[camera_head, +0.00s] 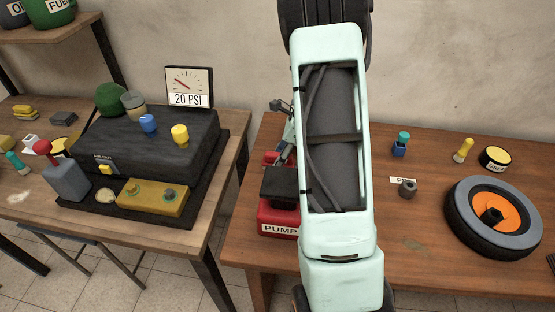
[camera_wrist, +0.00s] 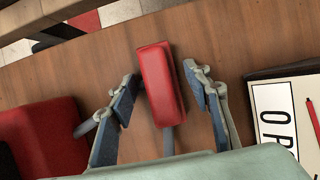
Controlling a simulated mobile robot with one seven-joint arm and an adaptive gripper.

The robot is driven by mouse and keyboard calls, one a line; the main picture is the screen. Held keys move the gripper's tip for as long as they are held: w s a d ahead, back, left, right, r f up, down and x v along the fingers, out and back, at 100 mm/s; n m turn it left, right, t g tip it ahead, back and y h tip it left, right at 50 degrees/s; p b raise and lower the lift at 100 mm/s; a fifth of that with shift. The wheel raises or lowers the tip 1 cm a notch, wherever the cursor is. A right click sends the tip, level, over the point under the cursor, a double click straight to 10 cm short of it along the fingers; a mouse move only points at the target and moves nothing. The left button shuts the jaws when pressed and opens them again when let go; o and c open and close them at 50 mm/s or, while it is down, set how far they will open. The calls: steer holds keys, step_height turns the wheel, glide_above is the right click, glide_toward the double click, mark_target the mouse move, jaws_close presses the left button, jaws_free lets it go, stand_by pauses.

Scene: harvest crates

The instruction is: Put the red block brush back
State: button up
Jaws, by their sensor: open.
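The red block brush (camera_wrist: 160,80) shows in the wrist view as a long red block with a short grey stem at its lower end. It is over the brown table. My gripper (camera_wrist: 159,76) is open, with one blue-padded finger on each side of the block.
A red pump (camera_head: 277,218) stands on the right table, left of my arm; a red body (camera_wrist: 38,140) is at the wrist view's left. A wheel (camera_head: 493,222) and small knobbed parts occupy the table's right side.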

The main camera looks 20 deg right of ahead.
steer(key=v, duration=1.1)
steer(key=shift+r, duration=0.3)
steer(key=shift+d, duration=0.1)
